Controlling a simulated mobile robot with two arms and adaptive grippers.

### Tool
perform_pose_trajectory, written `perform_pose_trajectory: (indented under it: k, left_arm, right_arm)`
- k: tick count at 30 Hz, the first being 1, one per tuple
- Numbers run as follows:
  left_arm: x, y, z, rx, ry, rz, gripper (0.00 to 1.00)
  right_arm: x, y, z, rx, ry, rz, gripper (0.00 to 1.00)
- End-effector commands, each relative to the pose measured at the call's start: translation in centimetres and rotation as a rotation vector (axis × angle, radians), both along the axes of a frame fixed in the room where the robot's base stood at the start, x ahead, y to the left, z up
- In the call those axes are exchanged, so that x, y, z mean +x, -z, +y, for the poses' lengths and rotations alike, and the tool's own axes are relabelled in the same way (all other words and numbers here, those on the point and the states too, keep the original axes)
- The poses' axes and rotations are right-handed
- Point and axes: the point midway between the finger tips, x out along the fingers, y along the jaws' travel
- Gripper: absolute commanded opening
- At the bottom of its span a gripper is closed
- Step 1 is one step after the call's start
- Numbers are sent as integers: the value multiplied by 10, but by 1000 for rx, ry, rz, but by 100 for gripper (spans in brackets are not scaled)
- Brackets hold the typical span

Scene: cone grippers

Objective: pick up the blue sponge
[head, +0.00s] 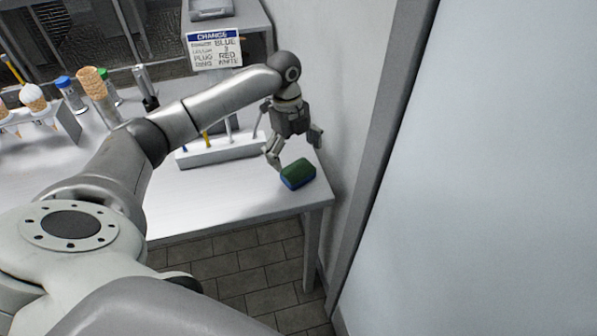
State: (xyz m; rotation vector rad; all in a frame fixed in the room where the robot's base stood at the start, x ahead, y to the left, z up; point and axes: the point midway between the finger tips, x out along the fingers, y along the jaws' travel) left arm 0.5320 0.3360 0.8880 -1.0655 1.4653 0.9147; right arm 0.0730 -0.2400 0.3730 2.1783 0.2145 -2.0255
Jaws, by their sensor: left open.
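The blue sponge (298,174) lies near the right front corner of the white table. Its top is green and its lower side is blue. My left gripper (295,150) points down just above and behind the sponge. Its two fingers are spread wide apart and nothing is between them. One finger is close to the sponge's left end; I cannot tell whether it touches. My right gripper is not in view.
A cone holder (42,128), bottles and a stacked cone (93,84) are at the left. A sign (214,48) stands at the back. A wall borders the table's right side.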

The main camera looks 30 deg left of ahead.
Motion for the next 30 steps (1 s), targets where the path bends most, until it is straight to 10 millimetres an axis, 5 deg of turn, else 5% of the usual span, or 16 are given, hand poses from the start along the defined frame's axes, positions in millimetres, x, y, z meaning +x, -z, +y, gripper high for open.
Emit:
perform_pose_trajectory:
  k: [13, 22, 30]
  left_arm:
    - [-5, 50, -12, 0, -1, 1, 100]
    - [-5, 56, -12, 1, 0, 0, 100]
    - [-5, 55, -12, 1, 0, 0, 70]
  right_arm:
    - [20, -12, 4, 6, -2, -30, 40]
    - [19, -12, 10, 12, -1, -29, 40]
    - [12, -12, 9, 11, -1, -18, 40]
